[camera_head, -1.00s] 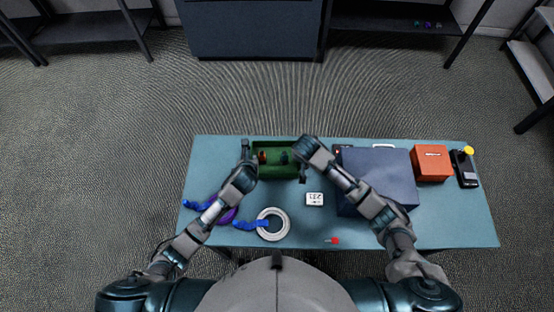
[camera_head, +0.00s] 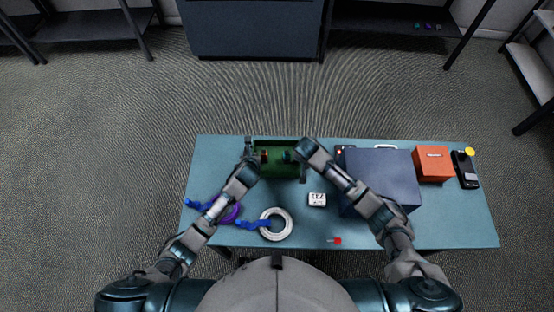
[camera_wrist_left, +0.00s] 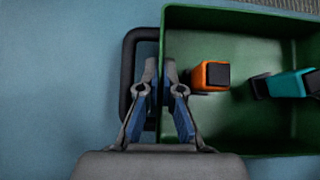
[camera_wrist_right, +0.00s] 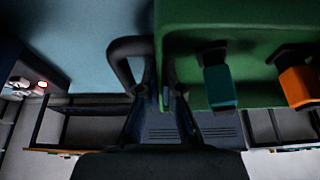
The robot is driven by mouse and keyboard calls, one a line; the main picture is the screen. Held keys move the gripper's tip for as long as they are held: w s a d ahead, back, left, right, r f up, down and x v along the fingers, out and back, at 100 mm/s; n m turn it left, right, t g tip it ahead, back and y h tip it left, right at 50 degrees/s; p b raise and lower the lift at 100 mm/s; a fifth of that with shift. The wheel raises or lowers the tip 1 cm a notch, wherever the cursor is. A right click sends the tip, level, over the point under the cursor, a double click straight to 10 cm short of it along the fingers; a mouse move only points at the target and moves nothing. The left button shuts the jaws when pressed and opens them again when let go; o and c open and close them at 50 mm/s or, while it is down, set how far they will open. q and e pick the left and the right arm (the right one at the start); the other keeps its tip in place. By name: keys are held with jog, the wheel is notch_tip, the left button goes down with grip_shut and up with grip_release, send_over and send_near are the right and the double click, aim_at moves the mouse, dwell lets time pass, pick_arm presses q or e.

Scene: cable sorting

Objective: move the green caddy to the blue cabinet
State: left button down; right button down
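The green caddy (camera_head: 277,173) is at the far edge of the table, left of its middle. It holds an orange-and-black piece (camera_wrist_left: 211,76) and a teal-and-black piece (camera_wrist_right: 218,78). My left gripper (camera_head: 248,150) is at its left end; in the left wrist view its fingers (camera_wrist_left: 160,72) straddle the wall beside the black handle (camera_wrist_left: 128,85), pinched close. My right gripper (camera_head: 302,170) is at the right end, mostly hidden by its wrist; in the right wrist view its fingers (camera_wrist_right: 163,90) close about that wall beside the handle (camera_wrist_right: 122,62). A dark blue cabinet (camera_head: 250,28) stands across the floor.
On the table (camera_head: 400,230) are a dark blue box (camera_head: 380,175), an orange box (camera_head: 433,163), a black device (camera_head: 465,168), a white display (camera_head: 317,199), a white coil (camera_head: 275,224) and blue cables (camera_head: 200,205). Dark shelves (camera_head: 400,20) flank the cabinet. The floor between is clear.

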pick_arm(q)
jog(key=shift+a, duration=0.2)
pick_arm(e)
jog(key=shift+a, duration=0.15)
pick_arm(q)
jog(key=shift+d, duration=0.1)
